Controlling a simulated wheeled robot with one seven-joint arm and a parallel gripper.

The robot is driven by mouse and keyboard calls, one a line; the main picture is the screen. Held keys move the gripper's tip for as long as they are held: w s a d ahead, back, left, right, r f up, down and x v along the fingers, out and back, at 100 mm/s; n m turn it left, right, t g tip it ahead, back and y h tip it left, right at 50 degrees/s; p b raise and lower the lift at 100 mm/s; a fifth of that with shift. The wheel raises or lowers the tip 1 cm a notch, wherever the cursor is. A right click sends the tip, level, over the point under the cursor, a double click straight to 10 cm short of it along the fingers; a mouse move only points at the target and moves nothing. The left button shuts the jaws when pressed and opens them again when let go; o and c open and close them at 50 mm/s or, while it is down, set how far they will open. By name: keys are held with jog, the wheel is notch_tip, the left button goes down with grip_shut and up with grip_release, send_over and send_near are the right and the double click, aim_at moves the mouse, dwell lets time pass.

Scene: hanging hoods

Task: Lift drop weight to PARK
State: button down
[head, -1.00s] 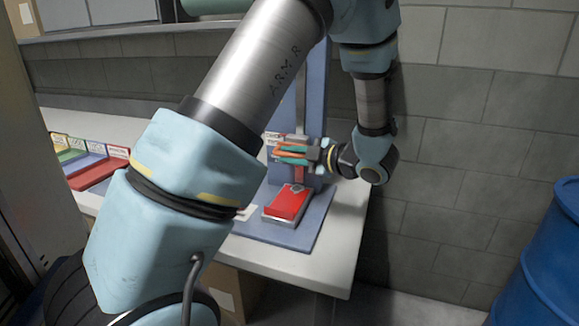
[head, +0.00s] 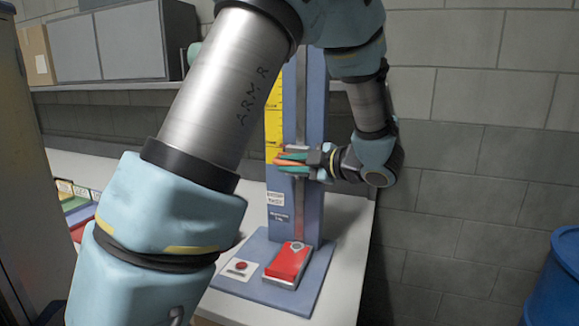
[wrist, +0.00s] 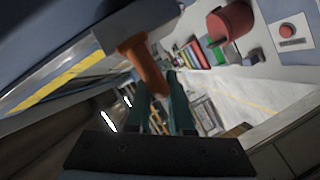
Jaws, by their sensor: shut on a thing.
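The drop tower (head: 310,205) is a blue upright column with a vertical rail and a yellow scale (head: 272,120) on its left side. I cannot read a PARK mark. My gripper (head: 284,162) is beside the column at the lower part of the yellow scale. Its green fingers are shut on the orange handle of the drop weight (head: 281,161). The wrist view shows the orange handle (wrist: 145,65) between the fingers, joined to a grey-blue block (wrist: 140,18). The weight's body is mostly hidden in the head view.
A red block (head: 290,260) sits on the tower's blue base, well below my gripper. A red button (head: 241,266) on a white plate is left of it. Coloured bins (head: 75,205) stand at the left. A block wall is behind; a blue barrel (head: 555,285) is right.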

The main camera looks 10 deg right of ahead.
jog(key=shift+r, duration=0.1)
jog(key=c, duration=0.8)
grip_release()
jog(key=b+v, duration=0.3)
jog(key=v, duration=0.7)
jog(key=shift+s+d+b, duration=0.25)
jog(key=shift+s+b, duration=0.05)
jog(key=shift+s, duration=0.05)
jog(key=shift+s, duration=0.1)
